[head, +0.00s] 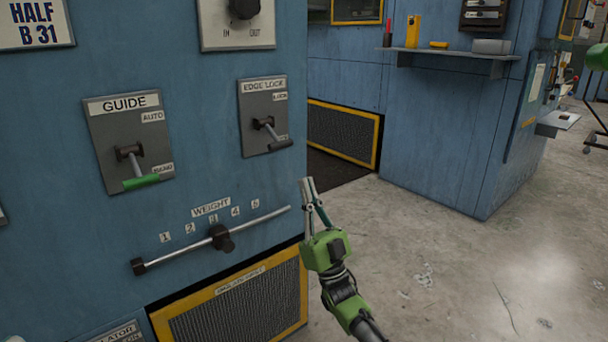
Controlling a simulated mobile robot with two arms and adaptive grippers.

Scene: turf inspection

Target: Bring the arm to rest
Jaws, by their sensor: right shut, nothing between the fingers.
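My right gripper (306,183) is green and black with pale fingers. It is shut and empty, pointing up, in front of the right edge of the blue machine panel (60,210). Its arm comes in from the bottom. It appears close to the right end of the weight slider rail (268,217), and I cannot tell whether they touch. The slider's dark knob (222,238) sits near the mark 3. The guide lever (140,182), with a green handle, points down towards its lower label. The edge lock lever (276,145), with a dark handle, also points down. My left gripper is out of view.
A round IN/OUT knob (244,8) is above the edge lock plate. A yellow-framed vent (240,308) is low on the panel. A second blue machine (440,145) with a shelf (455,56) holding small items stands behind. The concrete floor (480,270) at right is clear.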

